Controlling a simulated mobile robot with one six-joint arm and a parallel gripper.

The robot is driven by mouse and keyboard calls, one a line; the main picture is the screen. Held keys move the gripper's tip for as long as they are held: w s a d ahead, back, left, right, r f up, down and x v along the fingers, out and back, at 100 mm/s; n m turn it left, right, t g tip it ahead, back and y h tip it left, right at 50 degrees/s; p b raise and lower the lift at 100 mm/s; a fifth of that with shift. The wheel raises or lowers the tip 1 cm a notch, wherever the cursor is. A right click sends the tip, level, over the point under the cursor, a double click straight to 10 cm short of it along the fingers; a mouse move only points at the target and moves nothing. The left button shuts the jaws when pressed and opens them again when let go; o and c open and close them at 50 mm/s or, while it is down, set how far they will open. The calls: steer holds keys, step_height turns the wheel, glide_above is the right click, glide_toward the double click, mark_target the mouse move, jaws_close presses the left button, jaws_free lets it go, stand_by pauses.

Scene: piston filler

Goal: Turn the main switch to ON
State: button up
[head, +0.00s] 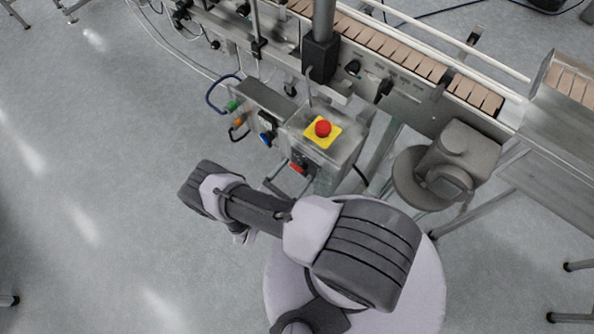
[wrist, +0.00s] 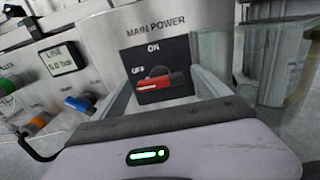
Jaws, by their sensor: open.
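The main switch (wrist: 158,84) is a red handle on a black plate under the words MAIN POWER. ON is printed above it and OFF at its upper left. The handle lies roughly level, its red side toward the left. In the head view the red switch (head: 297,168) is on the front of the steel control box. My gripper (wrist: 165,75) is open in the wrist view, with one finger to each side of the handle. Whether either finger touches it I cannot tell. My arm partly hides the gripper in the head view.
A red emergency stop on a yellow plate (head: 335,141) tops the control box. To the left are a blue knob (wrist: 80,103), an orange knob (wrist: 38,121) and a gauge display (wrist: 64,58). The conveyor (head: 420,70) runs behind. Open floor lies at the left.

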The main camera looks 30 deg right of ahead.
steer(key=shift+w+d, duration=0.2)
steer(key=shift+d, duration=0.45)
steer(key=c, duration=1.4)
